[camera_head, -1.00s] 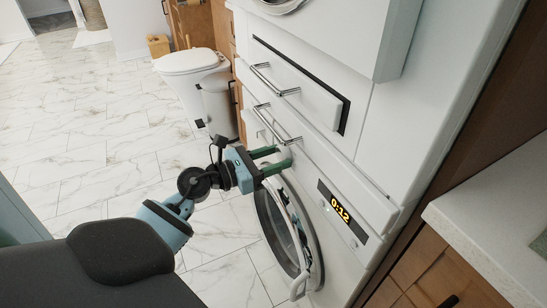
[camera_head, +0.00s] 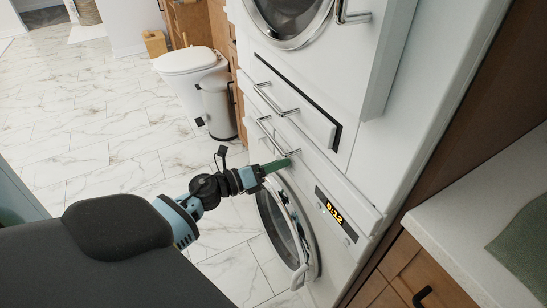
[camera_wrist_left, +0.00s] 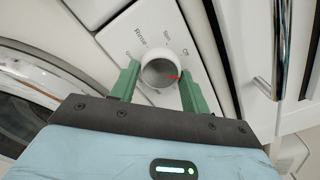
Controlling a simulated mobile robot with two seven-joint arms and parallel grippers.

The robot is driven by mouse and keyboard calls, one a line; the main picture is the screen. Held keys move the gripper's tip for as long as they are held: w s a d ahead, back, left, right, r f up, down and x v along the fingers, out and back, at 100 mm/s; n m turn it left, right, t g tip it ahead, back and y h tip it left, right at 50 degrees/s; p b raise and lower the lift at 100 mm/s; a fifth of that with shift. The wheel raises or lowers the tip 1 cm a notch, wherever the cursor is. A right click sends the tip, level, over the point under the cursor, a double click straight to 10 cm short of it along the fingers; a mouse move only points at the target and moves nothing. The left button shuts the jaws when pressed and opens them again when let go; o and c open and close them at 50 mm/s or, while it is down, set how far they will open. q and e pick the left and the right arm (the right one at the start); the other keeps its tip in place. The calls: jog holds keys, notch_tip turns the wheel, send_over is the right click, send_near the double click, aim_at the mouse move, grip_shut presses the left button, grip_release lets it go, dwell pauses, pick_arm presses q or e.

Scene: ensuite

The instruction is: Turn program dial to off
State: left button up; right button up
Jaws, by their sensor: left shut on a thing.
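The program dial (camera_wrist_left: 160,69) is a round light knob with a red mark, on a white panel with labels including "Rinse", "Spin" and "Off". Its red mark is on the right part of its face, below the "Off" label (camera_wrist_left: 187,52). My left gripper (camera_wrist_left: 160,84) is shut on the dial, one green finger on each side. In the head view my left gripper (camera_head: 277,165) is at the upper part of the washing machine's front (camera_head: 345,262), and the dial is hidden there. My right gripper is not in view.
The washer's round door (camera_head: 286,232) is just below my gripper, and its display (camera_head: 335,214) reads 0:12. Chrome handles (camera_head: 272,134) stick out above. A second round-door machine (camera_head: 290,18) is higher up. A counter (camera_head: 490,215) stands at right.

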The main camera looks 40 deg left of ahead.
pick_arm(q)
jog(key=n+p, duration=0.5)
jog(key=n, duration=0.3)
jog(key=shift+r+n, duration=0.1)
jog(key=shift+n, duration=0.5)
jog(key=o, duration=1)
jog(key=shift+s, duration=0.1)
jog(key=shift+v, duration=3.85)
